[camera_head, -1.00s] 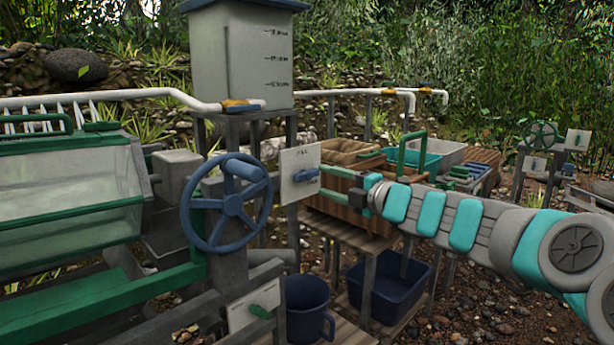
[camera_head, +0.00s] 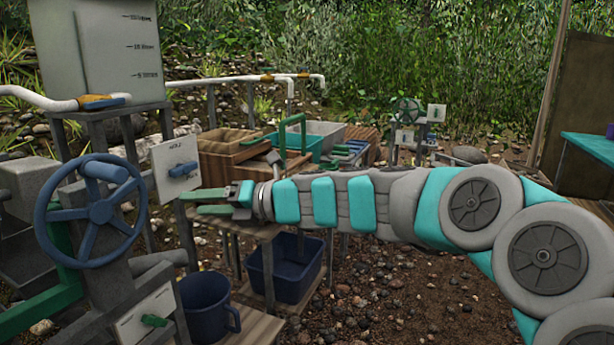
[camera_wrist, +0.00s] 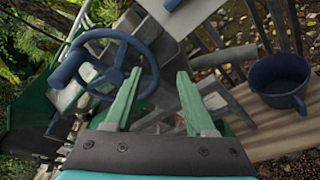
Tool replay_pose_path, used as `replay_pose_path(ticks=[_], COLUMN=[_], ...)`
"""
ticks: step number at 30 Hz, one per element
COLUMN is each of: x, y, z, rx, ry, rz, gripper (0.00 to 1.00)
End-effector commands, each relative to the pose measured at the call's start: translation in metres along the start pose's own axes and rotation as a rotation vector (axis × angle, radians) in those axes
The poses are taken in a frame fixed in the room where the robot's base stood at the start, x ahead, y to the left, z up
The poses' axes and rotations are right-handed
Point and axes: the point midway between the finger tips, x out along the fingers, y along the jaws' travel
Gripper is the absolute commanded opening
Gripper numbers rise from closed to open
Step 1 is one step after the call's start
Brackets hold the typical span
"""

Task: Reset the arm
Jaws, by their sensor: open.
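My arm comes in from the right in the head view, and my gripper (camera_head: 207,202) points left. Its two green fingers are spread apart with nothing between them. The gripper also shows in the wrist view (camera_wrist: 155,95), open and empty. A blue handwheel (camera_head: 92,211) stands to the left of the fingertips in the head view, apart from them in the picture. In the wrist view the handwheel (camera_wrist: 118,58) appears beyond the left finger. A white panel with a blue knob (camera_head: 180,170) is just above and left of the fingers.
A blue mug (camera_head: 207,303) stands on a low wooden shelf, with a navy tub (camera_head: 286,268) behind it. Wooden boxes (camera_head: 228,157) and a teal bin (camera_head: 298,145) sit behind my gripper. A tank (camera_head: 100,60) stands at upper left. Gravel ground at lower right is clear.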

Motion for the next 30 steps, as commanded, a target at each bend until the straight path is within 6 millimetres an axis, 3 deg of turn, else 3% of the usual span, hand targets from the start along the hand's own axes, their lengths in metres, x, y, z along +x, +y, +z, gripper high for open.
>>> replay_pose_path(ticks=[5, 11, 18, 24, 27, 30], x=[-0.034, -0.088, -0.186, -0.285, -0.327, -0.357], y=[0.001, -0.026, -0.071, -0.099, -0.103, -0.105], z=[-0.083, -0.172, -0.270, -0.339, -0.364, -0.382], rx=[-0.570, -1.145, -1.683, -1.937, -1.988, -2.001], ry=[0.227, 0.543, 0.990, 1.346, 1.463, 1.531], rz=[-0.053, -0.031, 0.166, 0.506, 0.688, 0.834], gripper=[0.55, 0.55, 0.55, 0.55, 0.55, 0.55])
